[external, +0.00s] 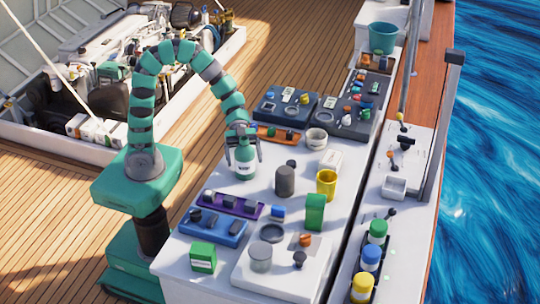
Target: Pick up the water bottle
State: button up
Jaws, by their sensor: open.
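My gripper (243,150) points down over the white table near its left edge. Its jaws are open around the upper part of a teal-green bottle with a pale label (244,168), which looks like the water bottle. The bottle stands upright on the table. Its top is hidden by my gripper, and I cannot tell whether the fingers touch it.
A grey cylinder (284,181) and a yellow cup (326,184) stand to the right. An orange tray (279,133) lies just behind; a purple tray (233,206) and a blue tray (213,227) lie in front. A green box (315,212) stands farther right.

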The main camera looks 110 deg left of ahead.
aim_at(244, 148)
jog(key=c, duration=1.3)
jog(key=shift+r, duration=0.2)
jog(key=shift+r+p, duration=0.8)
jog(key=shift+r, duration=0.8)
jog(key=shift+s+a+r+b, duration=0.15)
jog(key=shift+s+r, duration=0.1)
jog(key=shift+s, duration=2.35)
jog(key=shift+s+a+r+b, duration=0.1)
jog(key=shift+s+a+r, duration=0.1)
jog(key=shift+s, duration=2.45)
jog(key=shift+s+a+r+b, duration=0.15)
jog(key=shift+s+r, duration=0.1)
jog(key=shift+s, duration=2.35)
jog(key=shift+s+d, duration=0.1)
jog(key=shift+s, duration=0.05)
